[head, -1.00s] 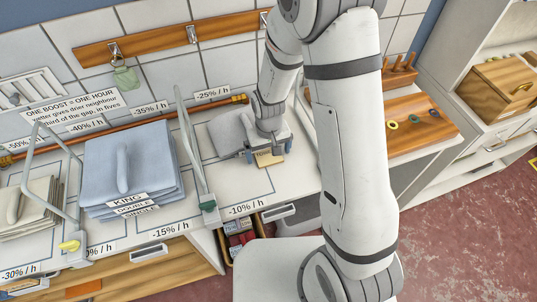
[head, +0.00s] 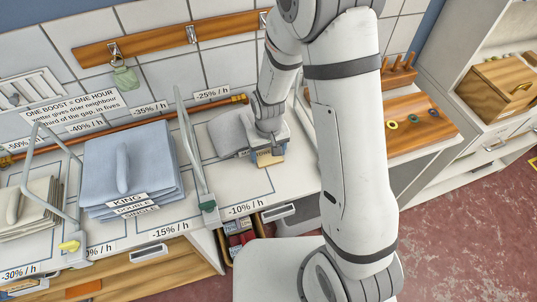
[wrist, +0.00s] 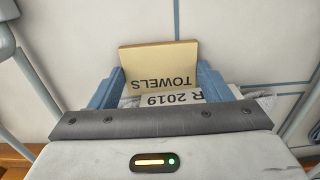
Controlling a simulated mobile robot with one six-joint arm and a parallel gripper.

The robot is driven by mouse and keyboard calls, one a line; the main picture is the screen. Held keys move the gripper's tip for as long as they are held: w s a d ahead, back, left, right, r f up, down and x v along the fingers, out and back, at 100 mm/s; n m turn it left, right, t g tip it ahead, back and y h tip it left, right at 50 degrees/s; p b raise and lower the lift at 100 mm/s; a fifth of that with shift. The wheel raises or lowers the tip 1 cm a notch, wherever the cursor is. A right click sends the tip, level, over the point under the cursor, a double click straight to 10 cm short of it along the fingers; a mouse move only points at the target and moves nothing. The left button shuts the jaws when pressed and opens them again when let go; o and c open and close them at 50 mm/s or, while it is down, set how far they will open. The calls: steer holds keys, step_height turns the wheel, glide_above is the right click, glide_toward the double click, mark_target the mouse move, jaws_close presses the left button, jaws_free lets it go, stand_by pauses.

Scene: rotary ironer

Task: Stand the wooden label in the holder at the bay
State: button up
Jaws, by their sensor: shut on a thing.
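My gripper (head: 268,152) is low over the right-hand bay on the white counter. It is shut on the wooden label (head: 268,159), a pale block marked TOWELS. In the wrist view, the label (wrist: 158,62) sits between the blue fingers, its text upside down. A white card reading "R 2019" (wrist: 170,97) shows between the label and the gripper body, partly hidden. I cannot make out the label holder, nor whether the label touches the counter. The bay's blue outline (head: 272,183) shows in front of the label.
A grey folded cloth (head: 226,138) lies just left of my gripper. A metal divider (head: 190,140) stands further left, beside a blue folded stack (head: 130,165) with size tags. A copper pipe (head: 225,102) runs behind. An open drawer (head: 235,236) is below the counter front.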

mark_target(269, 158)
steer(key=shift+r, duration=0.15)
